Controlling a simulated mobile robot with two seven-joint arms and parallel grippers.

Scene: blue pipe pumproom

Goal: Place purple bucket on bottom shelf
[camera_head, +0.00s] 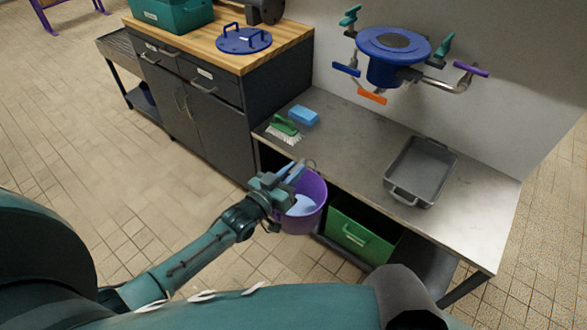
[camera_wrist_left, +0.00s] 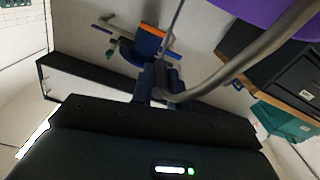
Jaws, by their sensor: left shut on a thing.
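The purple bucket (camera_head: 308,212) hangs from my left gripper (camera_head: 284,178) in the head view, just in front of the metal bench's front edge. Something pale blue lies inside the bucket. The left gripper is shut on the bucket's wire handle; the handle and part of the purple side (camera_wrist_left: 250,12) show in the left wrist view. The bottom shelf (camera_head: 425,262) lies under the bench top, with a green crate (camera_head: 355,238) on it. The shelf's left part is hidden behind the bucket and gripper. My right gripper is not in view.
The bench top holds a grey tray (camera_head: 420,172), a green brush (camera_head: 284,130) and a blue sponge (camera_head: 303,115). A dark cabinet (camera_head: 205,110) with a wooden top stands to the left. A blue valve unit (camera_head: 392,52) is on the wall. Tiled floor at left is clear.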

